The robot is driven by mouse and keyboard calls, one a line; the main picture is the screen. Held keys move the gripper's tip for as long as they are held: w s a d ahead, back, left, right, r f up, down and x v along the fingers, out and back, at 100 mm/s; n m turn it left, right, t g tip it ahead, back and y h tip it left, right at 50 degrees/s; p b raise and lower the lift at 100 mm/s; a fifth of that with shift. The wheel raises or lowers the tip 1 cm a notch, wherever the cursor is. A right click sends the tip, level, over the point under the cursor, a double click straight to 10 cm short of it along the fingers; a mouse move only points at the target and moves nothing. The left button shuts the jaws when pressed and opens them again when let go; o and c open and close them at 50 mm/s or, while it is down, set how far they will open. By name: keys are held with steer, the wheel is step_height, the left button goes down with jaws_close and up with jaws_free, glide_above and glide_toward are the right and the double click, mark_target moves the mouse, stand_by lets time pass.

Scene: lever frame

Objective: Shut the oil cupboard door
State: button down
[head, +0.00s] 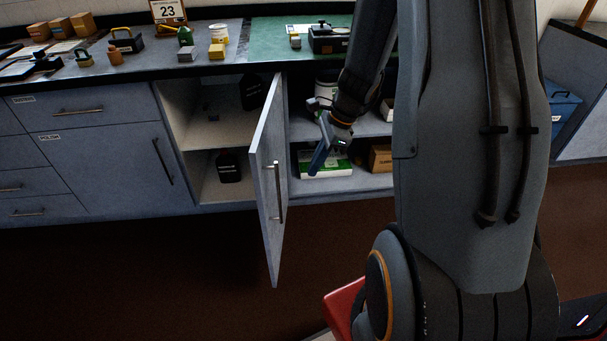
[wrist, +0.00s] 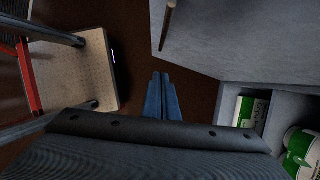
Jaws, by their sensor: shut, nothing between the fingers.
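The oil cupboard door (head: 268,172) is a grey-blue panel with a vertical bar handle (head: 278,191). It stands swung wide open, jutting out from the cupboard front. The open cupboard (head: 200,165) shows dark bottles on two shelves, left of the door. My gripper (head: 317,160) is to the right of the door, in front of the open shelves, its fingers angled down. In the wrist view the gripper's blue fingers (wrist: 161,97) are together and empty. The door (wrist: 225,40) fills the upper right there, apart from the fingertips, with its handle (wrist: 171,15) at the top.
Open shelves (head: 375,182) with a green-white box (head: 325,163) and a cardboard box (head: 380,158) lie right of the door. The worktop above holds padlocks, blocks and tins. Drawers and a closed door (head: 105,165) are at left.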

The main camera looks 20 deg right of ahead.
steer(key=w+a+f, duration=0.2)
steer(key=a+f, duration=0.5)
steer(key=f, duration=0.1)
steer(key=shift+w, duration=0.1)
stand_by(0.4)
